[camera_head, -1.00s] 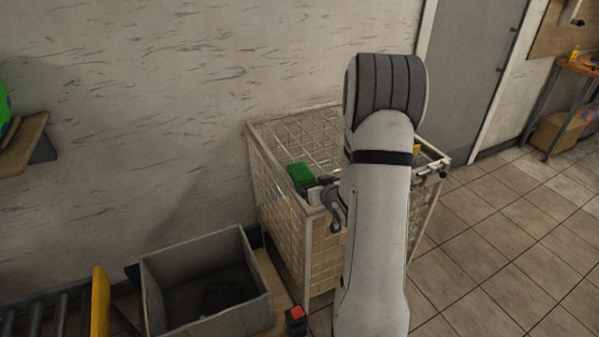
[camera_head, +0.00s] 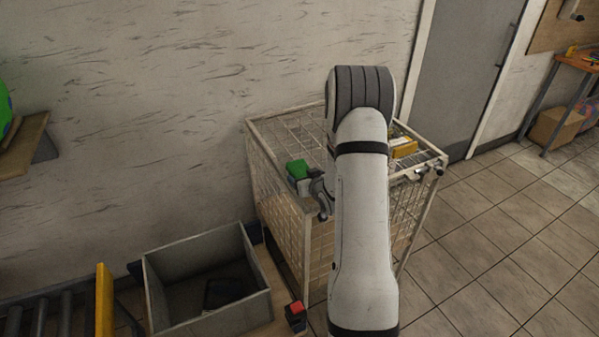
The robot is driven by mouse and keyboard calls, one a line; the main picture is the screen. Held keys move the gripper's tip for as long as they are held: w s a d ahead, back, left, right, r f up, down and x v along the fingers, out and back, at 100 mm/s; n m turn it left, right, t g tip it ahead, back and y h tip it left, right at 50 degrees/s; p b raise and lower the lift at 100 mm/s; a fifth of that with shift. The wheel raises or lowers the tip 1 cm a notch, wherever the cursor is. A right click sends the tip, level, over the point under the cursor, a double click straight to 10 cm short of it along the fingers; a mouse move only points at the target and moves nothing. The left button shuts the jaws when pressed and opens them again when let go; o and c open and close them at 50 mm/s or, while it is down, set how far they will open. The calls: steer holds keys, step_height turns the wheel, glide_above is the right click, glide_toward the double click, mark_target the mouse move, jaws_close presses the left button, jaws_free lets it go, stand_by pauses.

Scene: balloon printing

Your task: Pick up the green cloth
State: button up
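The green cloth (camera_head: 297,169) is a small folded-looking green piece in the left part of the wire cage. It lies on or against pale grey items there; I cannot tell which. My gripper (camera_head: 321,198) is at the near side of the cage, just right of and nearer than the cloth. It shows as dark grey parts beside my white arm. The arm hides much of the gripper, so its opening does not show, and I see no green between its fingers.
The wire cage (camera_head: 283,206) stands against the wall, with a yellow item (camera_head: 403,147) on its right side. Tiled floor (camera_head: 480,230) is clear to the right.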

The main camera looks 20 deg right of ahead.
steer(key=c, duration=0.7)
step_height(320, 180, up, 10)
steer(key=shift+r+b, duration=0.1)
steer(key=shift+b, duration=0.7)
